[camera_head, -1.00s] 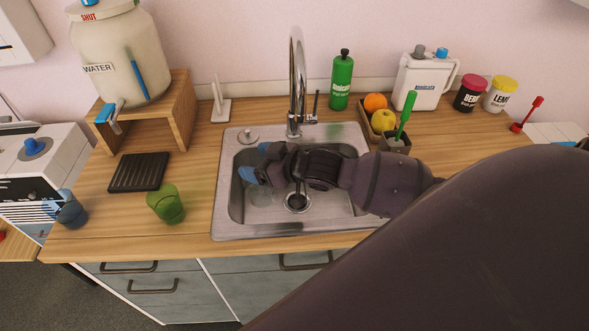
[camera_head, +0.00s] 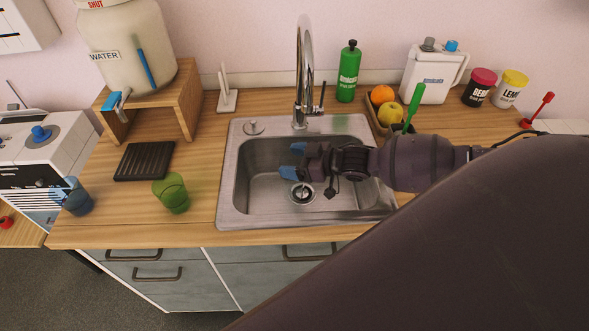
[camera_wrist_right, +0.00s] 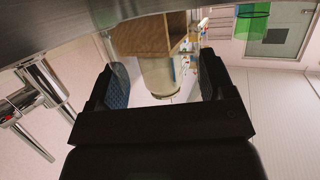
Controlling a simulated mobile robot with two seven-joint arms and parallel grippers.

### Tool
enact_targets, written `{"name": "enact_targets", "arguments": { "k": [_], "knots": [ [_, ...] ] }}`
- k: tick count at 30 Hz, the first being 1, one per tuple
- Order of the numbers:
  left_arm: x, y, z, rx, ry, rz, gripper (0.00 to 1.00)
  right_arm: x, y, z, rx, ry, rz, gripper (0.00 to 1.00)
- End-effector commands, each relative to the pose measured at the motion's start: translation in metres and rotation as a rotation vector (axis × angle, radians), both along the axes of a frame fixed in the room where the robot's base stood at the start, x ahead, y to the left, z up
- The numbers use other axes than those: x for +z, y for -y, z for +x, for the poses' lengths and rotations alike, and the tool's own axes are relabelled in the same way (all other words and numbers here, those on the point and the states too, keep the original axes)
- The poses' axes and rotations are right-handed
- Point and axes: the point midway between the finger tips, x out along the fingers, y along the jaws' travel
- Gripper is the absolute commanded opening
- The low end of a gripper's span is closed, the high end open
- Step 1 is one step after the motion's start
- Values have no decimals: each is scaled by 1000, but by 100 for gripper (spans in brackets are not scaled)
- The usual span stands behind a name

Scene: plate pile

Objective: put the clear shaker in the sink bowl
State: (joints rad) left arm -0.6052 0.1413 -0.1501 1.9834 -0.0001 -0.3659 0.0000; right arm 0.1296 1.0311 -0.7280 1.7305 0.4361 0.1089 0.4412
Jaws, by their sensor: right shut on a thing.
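The sink bowl (camera_head: 250,185) is a steel basin set in the wooden counter in the head view. My right gripper (camera_head: 293,160) reaches in from the right, with its blue fingertips over the bowl. It is shut on the clear shaker, which is very hard to make out in the head view. In the right wrist view the see-through shaker (camera_wrist_right: 160,78) shows faintly between the two fingers, with the background visible through it. I cannot tell whether the shaker touches the bowl's floor. My left gripper is not in view.
A tall faucet (camera_head: 303,75) stands behind the bowl. A green cup (camera_head: 172,194), a blue cup (camera_head: 76,198) and a black slatted mat (camera_head: 145,161) are on the left. A fruit box (camera_head: 378,124), a green bottle (camera_head: 348,72) and a white jug (camera_head: 432,76) stand behind to the right.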

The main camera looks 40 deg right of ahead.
Motion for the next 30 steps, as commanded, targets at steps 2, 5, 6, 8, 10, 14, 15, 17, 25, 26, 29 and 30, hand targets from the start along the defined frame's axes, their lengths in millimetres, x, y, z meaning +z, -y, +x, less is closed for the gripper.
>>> {"name": "enact_targets", "arguments": {
  "k": [2,5,6,8,10,14,15,17,25,26,29,30],
  "knots": [
    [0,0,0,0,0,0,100,-5,0,1,0,1,1,35],
    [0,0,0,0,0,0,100,-14,0,0,0,-1,1,35],
    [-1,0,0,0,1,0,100,-20,-1,0,0,-1,1,35],
    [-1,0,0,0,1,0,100,-28,0,0,-1,-1,0,35],
    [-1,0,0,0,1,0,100,-36,0,0,0,-1,1,35],
    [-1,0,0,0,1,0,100,-43,0,0,0,-1,-1,35],
    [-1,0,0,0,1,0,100,-44,0,0,0,0,0,35],
    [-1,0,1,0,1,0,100,-43,0,0,0,1,-1,35],
    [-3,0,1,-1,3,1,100,-47,0,0,0,0,0,35],
    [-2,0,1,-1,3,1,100,-46,0,0,0,-1,-1,80],
    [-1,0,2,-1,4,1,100,-46,0,0,0,-1,-1,95],
    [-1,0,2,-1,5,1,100,-46,0,0,0,-1,-1,100]
  ]
}}
